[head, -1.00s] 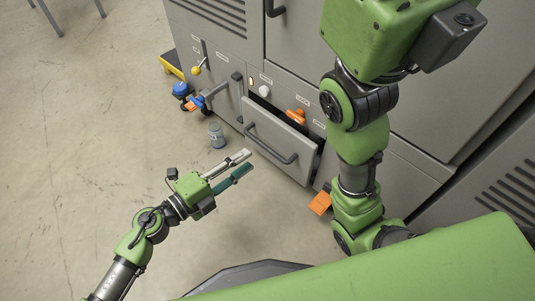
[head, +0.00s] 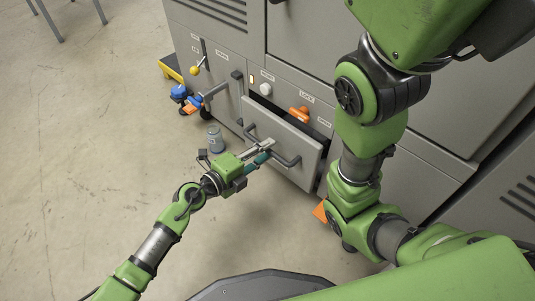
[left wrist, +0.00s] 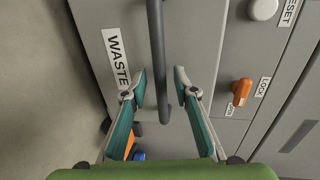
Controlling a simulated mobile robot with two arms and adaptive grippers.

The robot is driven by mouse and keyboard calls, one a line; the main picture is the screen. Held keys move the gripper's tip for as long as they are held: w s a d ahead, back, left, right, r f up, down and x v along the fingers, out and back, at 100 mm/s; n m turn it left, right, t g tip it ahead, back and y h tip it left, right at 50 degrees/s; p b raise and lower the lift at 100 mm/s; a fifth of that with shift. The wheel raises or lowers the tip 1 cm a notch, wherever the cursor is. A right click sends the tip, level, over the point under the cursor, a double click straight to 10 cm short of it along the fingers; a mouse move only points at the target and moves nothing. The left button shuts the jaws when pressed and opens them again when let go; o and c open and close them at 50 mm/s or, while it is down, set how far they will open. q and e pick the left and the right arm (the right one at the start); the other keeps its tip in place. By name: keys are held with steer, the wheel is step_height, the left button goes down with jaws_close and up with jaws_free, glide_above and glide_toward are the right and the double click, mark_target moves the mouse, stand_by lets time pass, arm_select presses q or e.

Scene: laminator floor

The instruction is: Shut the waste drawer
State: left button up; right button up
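The waste drawer (head: 297,158) is grey and stands partly pulled out of the cabinet, with a dark gap along its top and right side. Its dark bar handle (head: 289,161) runs across the front; the handle also shows in the left wrist view (left wrist: 157,50), near a "WASTE" label (left wrist: 116,57). My left gripper (head: 267,150) is at the drawer front, its fingertips by the handle. In the left wrist view its two fingers (left wrist: 160,80) are apart, with the handle's end appearing between them. My right arm shows, but its gripper does not.
An orange latch (head: 299,114) by the LOCK and OPEN labels sits above the drawer, beside a white knob (head: 266,89). A grey can (head: 215,139) stands on the floor left of the drawer.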

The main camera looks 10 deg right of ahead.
mark_target(277, 141)
arm_select(q)
steer(key=shift+w+d+f, duration=0.1)
steer(key=shift+w+d, duration=0.2)
steer(key=shift+d, duration=0.2)
jaws_close()
steer(key=x, duration=0.4)
steer(key=shift+w+r, duration=0.15)
steer(key=shift+r, duration=0.35)
